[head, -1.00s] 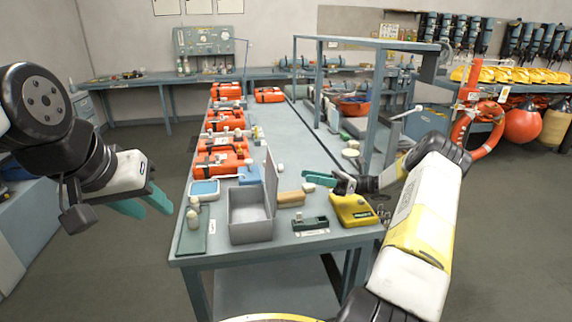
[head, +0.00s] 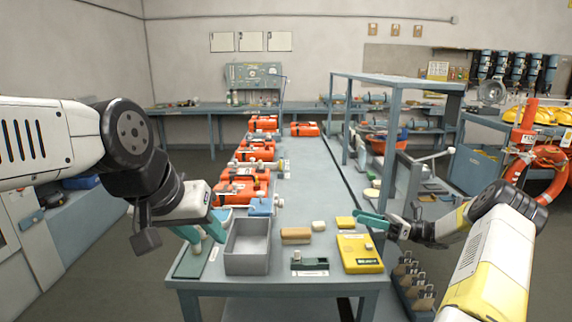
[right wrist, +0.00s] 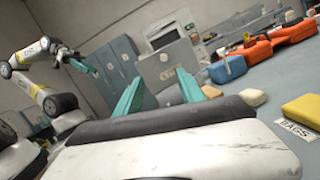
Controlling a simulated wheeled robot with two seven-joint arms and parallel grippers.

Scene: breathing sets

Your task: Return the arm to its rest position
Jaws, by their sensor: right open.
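My left gripper (head: 203,236) is over the front left of the table, just left of the grey open box (head: 247,263). Its two teal fingers are spread with nothing seen between them. My right gripper (head: 372,220) is above the table's right edge, by the yellow case (head: 358,254). In the right wrist view its two teal fingers (right wrist: 160,98) stand apart and empty. The left arm (right wrist: 42,75) shows at the left of that view.
The grey-blue table (head: 215,303) carries several orange cases (head: 242,186) along its left side. A tan block (head: 295,236) and a small green device (head: 309,260) lie beside the grey box. A shelf frame (head: 395,85) rises behind the right gripper. Floor is clear at left.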

